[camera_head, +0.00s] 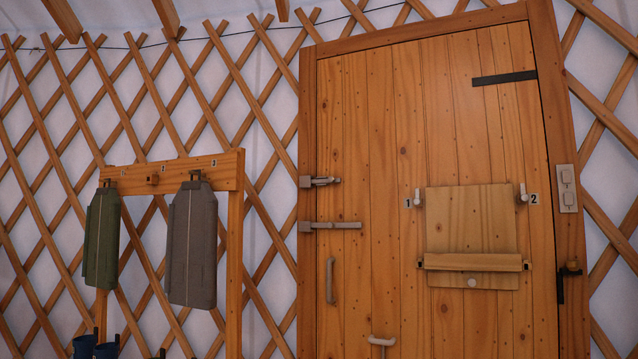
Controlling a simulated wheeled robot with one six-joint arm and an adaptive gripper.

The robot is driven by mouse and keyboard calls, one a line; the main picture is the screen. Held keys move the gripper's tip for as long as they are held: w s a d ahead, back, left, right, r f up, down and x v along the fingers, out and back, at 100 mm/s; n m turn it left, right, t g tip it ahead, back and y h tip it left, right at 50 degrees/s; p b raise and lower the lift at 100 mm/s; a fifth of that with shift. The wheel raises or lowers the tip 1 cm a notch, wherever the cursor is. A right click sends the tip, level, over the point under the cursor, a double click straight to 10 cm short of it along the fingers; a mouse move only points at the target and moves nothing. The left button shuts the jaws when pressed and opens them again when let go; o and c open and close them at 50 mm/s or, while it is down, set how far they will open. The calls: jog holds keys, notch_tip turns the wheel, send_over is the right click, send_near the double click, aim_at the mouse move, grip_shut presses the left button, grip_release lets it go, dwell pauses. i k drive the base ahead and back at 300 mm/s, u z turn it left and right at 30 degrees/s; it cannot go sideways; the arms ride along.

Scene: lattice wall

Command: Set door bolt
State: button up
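A closed wooden plank door (390,120) fills the right half of the head view. On its left edge sits a short pale bolt or latch (322,181), reaching the frame. Below it is a longer pale bar bolt (332,225), lying level from a block on the frame onto the door. I cannot tell which is the door bolt or whether either is engaged. Lower are an upright pull handle (331,281) and a pale T-shaped fitting (382,342), cut by the bottom edge. My gripper is not in view.
A wooden panel (470,220) with a crossbar (472,262) hangs on the door between hooks 1 (417,198) and 2 (523,193). A dark latch (561,288) is at right. Left, a rack (215,171) holds a green garment (101,238) and a grey garment (192,245) before the lattice.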

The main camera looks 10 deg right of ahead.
aim_at(331, 178)
jog(key=u, duration=0.3)
jog(key=i, duration=1.3)
jog(key=u, duration=0.25)
